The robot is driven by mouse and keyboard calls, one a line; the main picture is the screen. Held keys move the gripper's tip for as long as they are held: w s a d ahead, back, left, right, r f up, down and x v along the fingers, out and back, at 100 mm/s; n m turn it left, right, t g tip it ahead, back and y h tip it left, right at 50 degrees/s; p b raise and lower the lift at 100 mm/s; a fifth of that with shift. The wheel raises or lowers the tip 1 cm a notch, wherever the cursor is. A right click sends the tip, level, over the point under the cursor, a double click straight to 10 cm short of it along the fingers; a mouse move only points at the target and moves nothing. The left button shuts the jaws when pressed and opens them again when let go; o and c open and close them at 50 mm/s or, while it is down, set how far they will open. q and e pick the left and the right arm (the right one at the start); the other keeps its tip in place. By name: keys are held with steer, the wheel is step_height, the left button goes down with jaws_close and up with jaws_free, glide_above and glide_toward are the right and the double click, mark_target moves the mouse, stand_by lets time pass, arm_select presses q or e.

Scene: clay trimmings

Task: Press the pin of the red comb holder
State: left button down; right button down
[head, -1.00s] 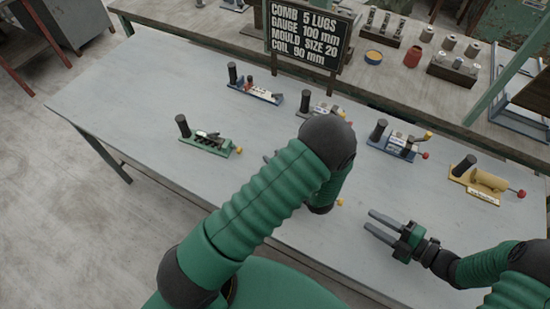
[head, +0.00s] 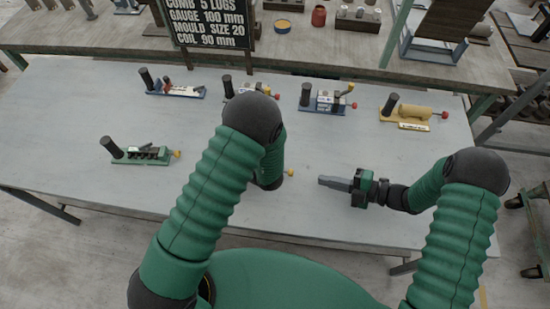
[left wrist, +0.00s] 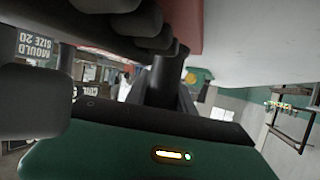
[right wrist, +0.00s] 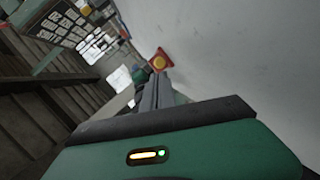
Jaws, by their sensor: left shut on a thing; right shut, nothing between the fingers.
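The red comb holder is mostly hidden behind my left arm in the head view; only a yellow pin knob (head: 290,172) shows beside the arm. In the right wrist view the red end of the holder (right wrist: 155,52) shows with the round yellow pin knob (right wrist: 160,62) facing the camera. My right gripper (head: 322,181) is shut and empty, pointing left at the knob with a small gap; its fingers also show in the right wrist view (right wrist: 158,82). My left gripper (left wrist: 170,88) is hidden in the head view; in its wrist view it is shut on a dark post beneath a red surface (left wrist: 190,22).
A green holder (head: 140,160) stands at left. A blue-based holder (head: 178,93), a partly covered one (head: 245,92), another blue one (head: 328,106) and a yellow one (head: 408,113) line the back. A sign (head: 212,22) stands behind. The table's right front is clear.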

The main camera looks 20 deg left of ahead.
steer(key=m, duration=0.4)
steer(key=d+m, duration=0.1)
steer(key=m, duration=0.1)
steer(key=shift+w+r+g, duration=0.3)
steer(key=shift+g, duration=0.1)
steer(key=m, duration=0.3)
steer(key=d+m, duration=0.1)
steer(key=m, duration=0.1)
steer(key=shift+w+r+g+h, duration=0.25)
steer(key=shift+g+h, duration=0.05)
steer(key=shift+h, duration=0.1)
steer(key=m, duration=0.2)
steer(key=shift+w+d+r+m, duration=0.15)
steer(key=shift+d+r+m, duration=0.1)
steer(key=shift+m, duration=0.15)
steer(key=m, duration=0.5)
steer(key=shift+w+d+r+g+h, duration=0.25)
steer(key=shift+d+g+h, duration=0.05)
steer(key=shift+d+h, duration=0.1)
steer(key=m, duration=0.3)
steer(key=shift+w+d+r, duration=0.1)
steer(key=shift+d+r, duration=0.15)
steer(key=m, duration=0.4)
steer(key=shift+w+d+r+h, duration=0.2)
steer(key=shift+d+r+h, duration=0.1)
steer(key=shift+d+h, duration=0.1)
steer(key=m, duration=0.3)
steer(key=shift+w+d+r+g, duration=0.15)
steer(key=shift+d+r+g, duration=0.1)
steer(key=shift+g, duration=0.05)
